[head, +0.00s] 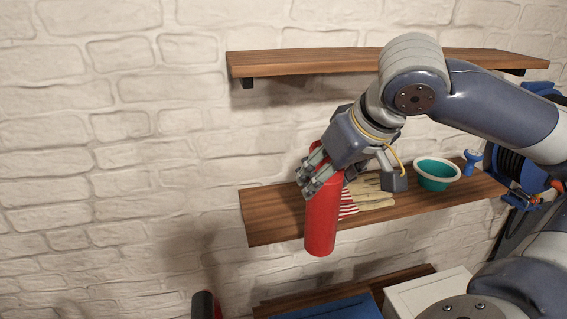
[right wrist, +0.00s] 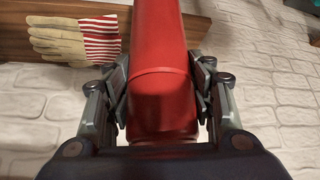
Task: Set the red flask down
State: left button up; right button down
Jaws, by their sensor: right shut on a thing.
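The red flask (head: 322,215) is a red cylinder, roughly upright and slightly tilted in the head view. My right gripper (head: 318,176) is shut around its upper part. In the head view the flask overlaps the front of the middle wooden shelf (head: 272,219), and its lower end shows below the shelf's front edge. It seems to hang in front of the shelf, without visible support beneath. In the right wrist view the flask (right wrist: 162,75) lies between the fingers of the right gripper (right wrist: 165,85). My left gripper is not in view.
On the middle shelf lie striped work gloves (head: 370,194), a teal bowl with a pale rim (head: 436,174) and a small blue object (head: 472,161). The shelf's left end is bare. An upper shelf (head: 300,62) hangs above. A dark and red object (head: 206,306) shows at the bottom.

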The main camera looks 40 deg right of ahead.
jog(key=w+d+p, duration=0.2)
jog(key=w+p, duration=0.1)
jog(key=w, duration=0.4)
jog(key=w+d+f+p, duration=0.1)
jog(key=w+p, duration=0.3)
jog(key=w, duration=0.3)
jog(key=shift+d+f, duration=0.25)
jog(key=shift+d, duration=0.15)
jog(key=shift+f, duration=0.15)
jog(key=c, duration=0.7)
grip_release()
jog(key=shift+w, duration=0.1)
